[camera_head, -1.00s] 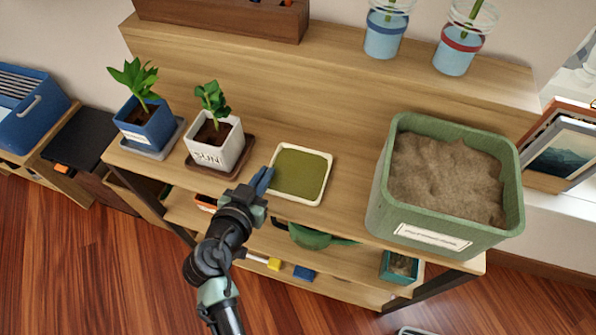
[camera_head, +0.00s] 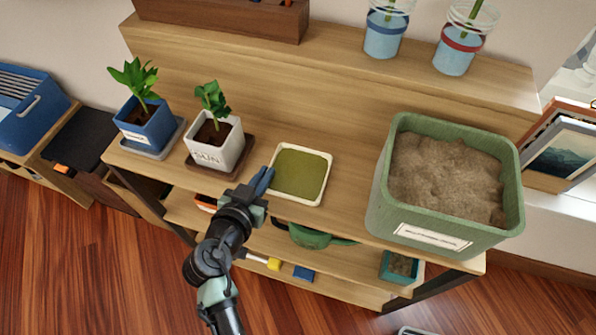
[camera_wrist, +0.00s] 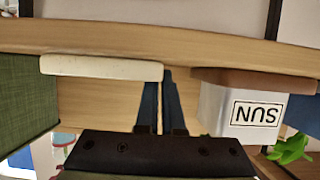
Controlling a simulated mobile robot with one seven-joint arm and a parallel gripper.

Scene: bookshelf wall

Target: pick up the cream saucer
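The cream saucer (camera_head: 300,201) is a shallow square tray with a cream rim and an olive-green inside. It lies near the front edge of the wooden shelf top. My gripper (camera_head: 262,180) is at its left rim in the head view. In the wrist view, which is upside down, the saucer (camera_wrist: 95,68) shows edge-on. The two dark blue fingers of my gripper (camera_wrist: 161,85) are close together at the saucer's end, one on each side of the rim. They look shut on it. The saucer appears to rest on the shelf.
A white pot marked SUN (camera_head: 212,152) on a brown saucer (camera_head: 243,157) stands close left of my gripper. A blue pot (camera_head: 150,129) is further left. A large green planter of soil (camera_head: 383,195) stands right. The wood behind the cream saucer is clear.

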